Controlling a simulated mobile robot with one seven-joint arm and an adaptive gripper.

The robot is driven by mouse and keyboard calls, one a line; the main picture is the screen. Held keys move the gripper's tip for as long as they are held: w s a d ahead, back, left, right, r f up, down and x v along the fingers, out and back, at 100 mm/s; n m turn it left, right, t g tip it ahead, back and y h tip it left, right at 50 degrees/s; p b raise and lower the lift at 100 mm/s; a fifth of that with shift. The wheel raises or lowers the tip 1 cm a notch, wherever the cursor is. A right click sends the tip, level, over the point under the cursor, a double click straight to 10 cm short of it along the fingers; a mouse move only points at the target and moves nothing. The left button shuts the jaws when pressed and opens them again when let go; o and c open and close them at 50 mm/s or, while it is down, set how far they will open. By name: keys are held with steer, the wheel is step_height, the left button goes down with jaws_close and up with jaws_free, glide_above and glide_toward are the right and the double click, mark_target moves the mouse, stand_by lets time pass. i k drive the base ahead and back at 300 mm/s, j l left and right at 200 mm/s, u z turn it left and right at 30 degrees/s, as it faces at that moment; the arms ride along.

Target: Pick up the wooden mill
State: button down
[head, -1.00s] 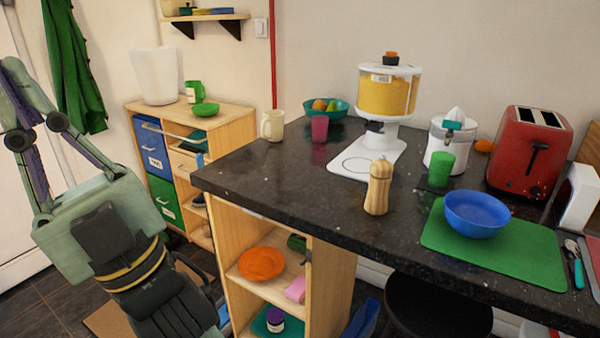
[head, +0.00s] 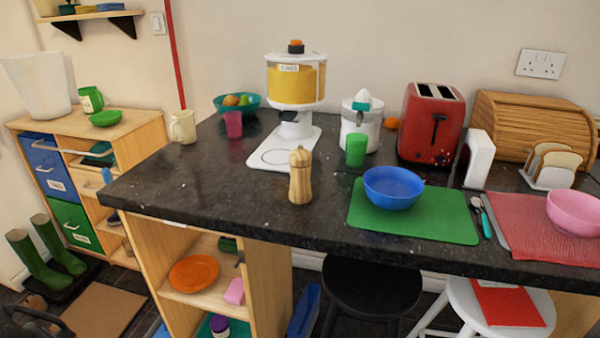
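The wooden mill (head: 300,177) stands upright on the dark granite worktop (head: 215,180), near its front edge. It is pale turned wood with a rounded knob on top, and nothing touches it. It stands in front of the white base of the yellow-filled dispenser (head: 296,88) and left of the green mat. My gripper cannot be made out in the current head view.
Right of the mill are a green cup (head: 356,150), a blue bowl (head: 393,187) on a green mat (head: 440,222), and a red toaster (head: 431,125). A cream mug (head: 183,127) and pink cup (head: 233,124) stand behind left. The worktop left of the mill is clear.

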mark_target(300, 191)
steer(key=i+j, duration=0.15)
steer(key=j, duration=0.25)
steer(key=j+z, duration=0.4)
steer(key=i+j+z, duration=0.1)
steer(key=z, duration=0.3)
steer(key=j+z, duration=0.1)
steer(key=z, duration=0.65)
